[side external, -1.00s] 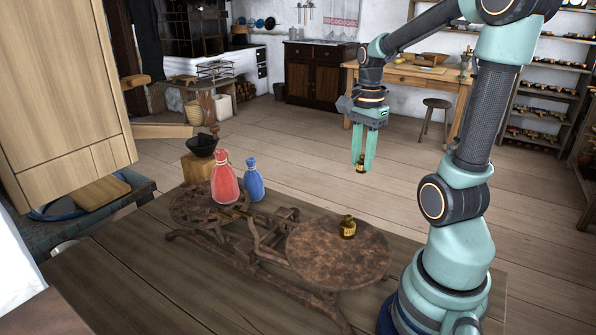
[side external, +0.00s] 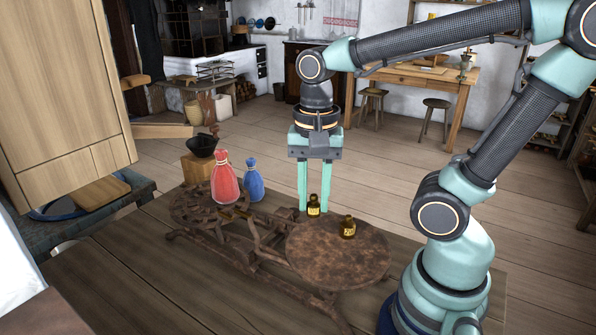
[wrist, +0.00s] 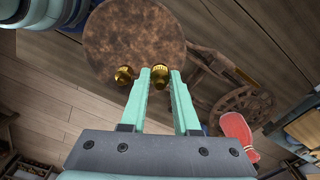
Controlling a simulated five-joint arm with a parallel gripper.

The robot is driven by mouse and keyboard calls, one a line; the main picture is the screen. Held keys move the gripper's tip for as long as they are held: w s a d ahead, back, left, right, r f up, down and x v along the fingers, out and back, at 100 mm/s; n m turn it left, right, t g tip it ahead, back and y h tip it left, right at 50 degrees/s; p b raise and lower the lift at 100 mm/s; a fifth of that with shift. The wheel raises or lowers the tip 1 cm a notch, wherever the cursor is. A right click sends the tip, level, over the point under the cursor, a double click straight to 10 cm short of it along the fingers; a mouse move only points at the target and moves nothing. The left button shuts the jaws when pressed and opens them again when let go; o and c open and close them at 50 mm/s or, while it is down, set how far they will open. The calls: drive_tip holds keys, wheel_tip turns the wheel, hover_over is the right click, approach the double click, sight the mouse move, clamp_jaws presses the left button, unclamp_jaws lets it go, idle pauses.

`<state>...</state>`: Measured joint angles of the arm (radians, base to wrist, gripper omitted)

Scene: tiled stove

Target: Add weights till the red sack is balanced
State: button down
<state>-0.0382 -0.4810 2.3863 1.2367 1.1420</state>
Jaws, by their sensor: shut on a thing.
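The red sack (side external: 226,180) stands on the left pan (side external: 181,208) of a rusty brown balance scale. One small brass weight (side external: 348,228) stands on the large round right pan (side external: 335,268). My gripper (side external: 314,207) is shut on a second brass weight (side external: 313,209), held upright near the far left edge of the right pan. In the wrist view the held weight (wrist: 160,76) shows between the fingertips, and the round pan (wrist: 135,30) lies beyond them. The red sack (wrist: 236,130) is at the lower right there. I cannot tell whether the pans are level.
A blue sack (side external: 254,180) stands close to the right of the red sack. A black bowl (side external: 201,145) sits on a wooden block behind. The scale stands on a dark plank table (side external: 120,270), whose front left is clear. A wooden cabinet (side external: 60,90) rises at the left.

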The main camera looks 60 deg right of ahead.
sight(313, 216)
drive_tip(key=shift+a+f, duration=0.1)
drive_tip(key=shift+f, duration=3.3)
